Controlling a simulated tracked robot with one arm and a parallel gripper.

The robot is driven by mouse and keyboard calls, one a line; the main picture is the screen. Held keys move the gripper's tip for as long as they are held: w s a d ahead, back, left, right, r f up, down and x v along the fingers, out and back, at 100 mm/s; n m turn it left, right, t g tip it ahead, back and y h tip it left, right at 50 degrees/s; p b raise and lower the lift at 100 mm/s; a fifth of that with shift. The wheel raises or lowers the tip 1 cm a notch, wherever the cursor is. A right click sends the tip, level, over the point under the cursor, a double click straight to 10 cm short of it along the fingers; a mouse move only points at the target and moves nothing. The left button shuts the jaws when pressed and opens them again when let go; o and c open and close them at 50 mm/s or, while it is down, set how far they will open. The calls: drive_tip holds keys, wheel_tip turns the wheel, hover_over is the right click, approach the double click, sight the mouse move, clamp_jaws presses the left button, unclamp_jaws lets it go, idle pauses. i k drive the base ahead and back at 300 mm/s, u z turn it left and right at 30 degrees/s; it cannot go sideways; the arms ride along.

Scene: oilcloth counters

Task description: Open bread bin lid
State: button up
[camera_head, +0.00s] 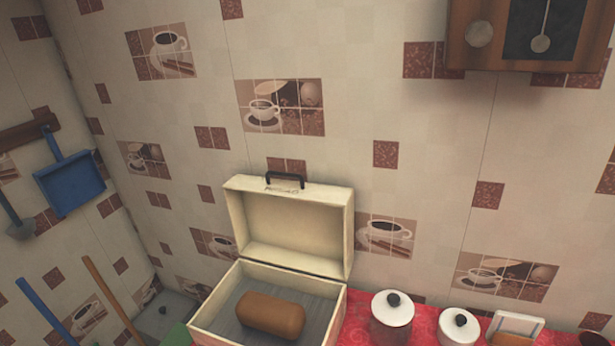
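The cream bread bin (214,311) stands at the lower middle of the view, against the tiled wall. Its lid (296,225) is raised and stands upright at the back, with the pale inside facing me. A dark handle (285,180) sits on the lid's top edge. A brown loaf of bread (271,315) lies inside on the grey floor of the bin. The bottom of the picture cuts off the front of the bin. My gripper is not in view.
Two white lidded canisters (392,317) (459,327) stand on the red oilcloth (357,322) right of the bin. A small framed item (515,327) is farther right. A clock (529,34) hangs above; a blue dustpan (70,183) hangs at left, with long handles (40,305) below.

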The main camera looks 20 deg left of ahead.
sight(301, 226)
drive_tip(key=z, duration=1.4)
drive_tip(key=k, duration=0.85)
drive_tip(key=u, duration=1.45)
drive_tip(key=i, duration=1)
drive_tip(key=z, duration=0.05)
